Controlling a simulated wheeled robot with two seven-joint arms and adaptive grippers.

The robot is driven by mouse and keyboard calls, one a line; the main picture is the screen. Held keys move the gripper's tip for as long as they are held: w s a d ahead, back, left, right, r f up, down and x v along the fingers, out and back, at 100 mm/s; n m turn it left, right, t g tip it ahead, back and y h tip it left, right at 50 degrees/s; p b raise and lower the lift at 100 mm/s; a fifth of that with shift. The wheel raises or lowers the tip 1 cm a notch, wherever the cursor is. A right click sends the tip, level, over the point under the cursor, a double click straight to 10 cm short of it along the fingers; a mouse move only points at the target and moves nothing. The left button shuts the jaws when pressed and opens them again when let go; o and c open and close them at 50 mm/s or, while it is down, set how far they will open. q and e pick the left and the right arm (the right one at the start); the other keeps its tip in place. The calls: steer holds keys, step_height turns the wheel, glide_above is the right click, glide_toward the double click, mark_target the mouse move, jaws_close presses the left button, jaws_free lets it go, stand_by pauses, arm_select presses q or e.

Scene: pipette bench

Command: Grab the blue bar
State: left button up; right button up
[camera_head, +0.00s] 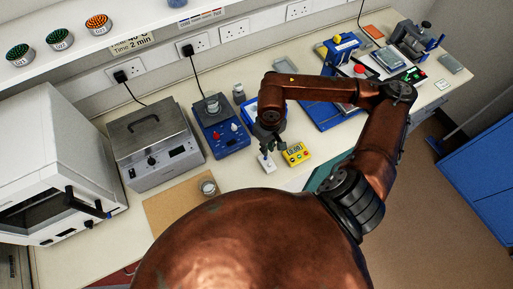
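My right gripper (270,147) reaches down over the bench near the middle of the picture, at the end of a copper-coloured arm. Its fingers are dark and small here, so I cannot tell whether they are open or shut. Just below them stands a small white block (268,167) with a small blue piece (266,157) at its top. This piece may be the blue bar, but it is too small to be sure. I cannot tell whether the fingers touch it. My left gripper is not in view.
A yellow timer (296,153) sits close right of the white block. A blue stirrer-like device (222,138) stands left, beside a grey metal bath (155,148). A small jar (208,187) stands on a brown mat (172,213). Blue equipment (325,115) lies behind my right arm.

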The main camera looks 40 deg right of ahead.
mark_target(265, 158)
steer(key=shift+w+f, duration=0.2)
steer(key=shift+w, duration=0.15)
steer(key=shift+f, duration=0.35)
steer(key=shift+s+f, duration=0.2)
steer(key=shift+f, duration=0.55)
steer(key=f, duration=0.1)
steer(key=f+p, duration=0.1)
steer(key=f, duration=0.1)
steer(key=f+p, duration=0.1)
steer(key=shift+w+f, duration=0.2)
steer(key=shift+w, duration=0.2)
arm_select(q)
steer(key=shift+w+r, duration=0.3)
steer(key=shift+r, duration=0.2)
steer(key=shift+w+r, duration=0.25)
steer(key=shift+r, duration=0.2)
arm_select(e)
steer(key=shift+f, duration=0.4)
steer(key=shift+c, duration=0.2)
jaws_close()
steer(key=shift+r, duration=0.1)
